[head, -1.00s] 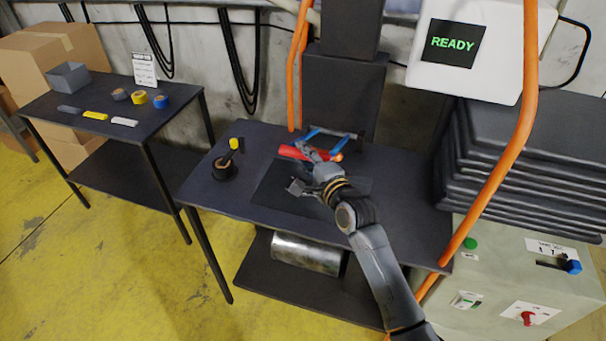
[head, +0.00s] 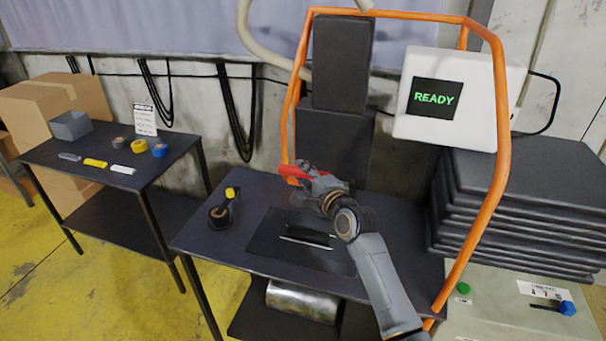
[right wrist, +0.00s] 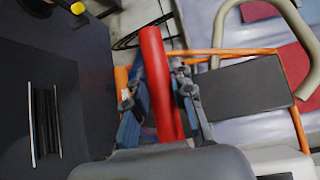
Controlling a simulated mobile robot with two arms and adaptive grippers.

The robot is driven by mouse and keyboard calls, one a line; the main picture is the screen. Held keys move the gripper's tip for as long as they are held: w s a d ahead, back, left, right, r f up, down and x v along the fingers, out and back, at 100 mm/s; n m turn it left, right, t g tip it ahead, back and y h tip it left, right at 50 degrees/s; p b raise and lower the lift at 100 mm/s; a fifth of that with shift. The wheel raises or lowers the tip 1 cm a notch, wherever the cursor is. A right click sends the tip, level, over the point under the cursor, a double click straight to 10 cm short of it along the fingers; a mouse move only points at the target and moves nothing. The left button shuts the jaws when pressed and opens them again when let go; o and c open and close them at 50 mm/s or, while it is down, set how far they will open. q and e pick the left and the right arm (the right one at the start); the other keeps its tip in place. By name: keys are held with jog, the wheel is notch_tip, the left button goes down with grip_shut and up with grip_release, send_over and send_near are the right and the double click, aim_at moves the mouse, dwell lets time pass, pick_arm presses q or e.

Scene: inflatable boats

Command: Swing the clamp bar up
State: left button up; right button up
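The clamp bar has a red grip (head: 294,171), raised above the back of the middle table in the head view. In the right wrist view the red grip (right wrist: 160,85) runs lengthwise between the fingers, with blue arms (right wrist: 131,130) beside it. My right gripper (head: 305,174) is at the red grip and appears closed around it; its fingers also show in the right wrist view (right wrist: 160,82). The exact finger contact is partly hidden. The dark slot with pale metal edges (head: 308,241) lies uncovered on the table mat. My left gripper is out of view.
A tape roll and yellow-capped item (head: 222,210) stand on the table's left. An orange tube frame (head: 497,190) rises around the station. A white box reads READY (head: 470,85). Dark folded sheets (head: 520,205) are stacked at right. A side table (head: 110,150) holds small items.

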jog(key=o, duration=0.5)
jog(key=shift+w+d+r, duration=0.1)
jog(key=shift+w+r, duration=0.2)
jog(key=shift+r, duration=0.25)
jog(key=shift+f, duration=0.15)
jog(key=shift+s+f, duration=0.1)
jog(key=shift+s, duration=0.05)
jog(key=v, duration=1.1)
jog(key=shift+s+d, duration=0.25)
jog(key=shift+s, duration=0.05)
